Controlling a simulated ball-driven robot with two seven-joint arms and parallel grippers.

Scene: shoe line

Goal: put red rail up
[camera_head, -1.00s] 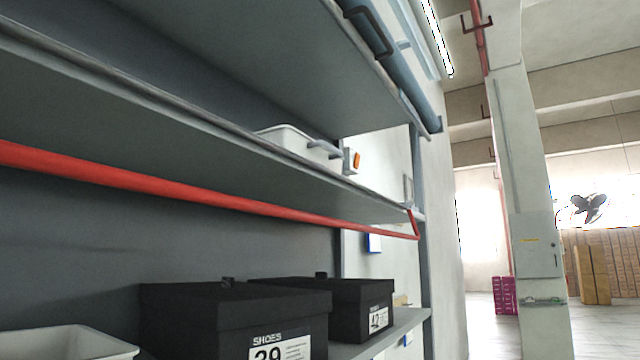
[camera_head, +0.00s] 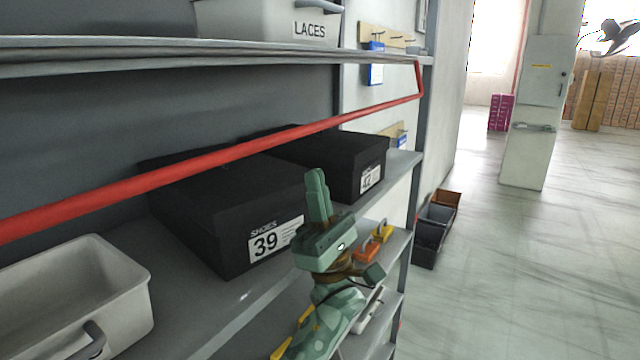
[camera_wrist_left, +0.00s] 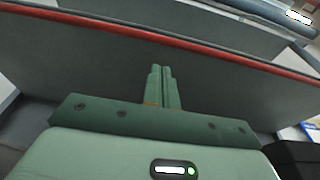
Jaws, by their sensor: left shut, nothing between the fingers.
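The red rail (camera_head: 232,153) runs along the front of the shelf, below the upper board, with a short red end piece at its right end. It also shows in the left wrist view (camera_wrist_left: 181,42), crossing above the fingers. My left gripper (camera_head: 317,184) is green and shut, with nothing between its fingers. It points up in front of the black shoe boxes, and in the head view its tips are below and to the right of the nearest stretch of rail. In the left wrist view the shut fingers (camera_wrist_left: 162,75) stand apart from the rail. My right gripper is not in view.
A black box marked 39 (camera_head: 220,222) and another black box (camera_head: 345,158) stand on the shelf below the rail. A grey bin (camera_head: 130,310) is at lower left. A LACES bin (camera_head: 240,22) sits above. The floor at right is open.

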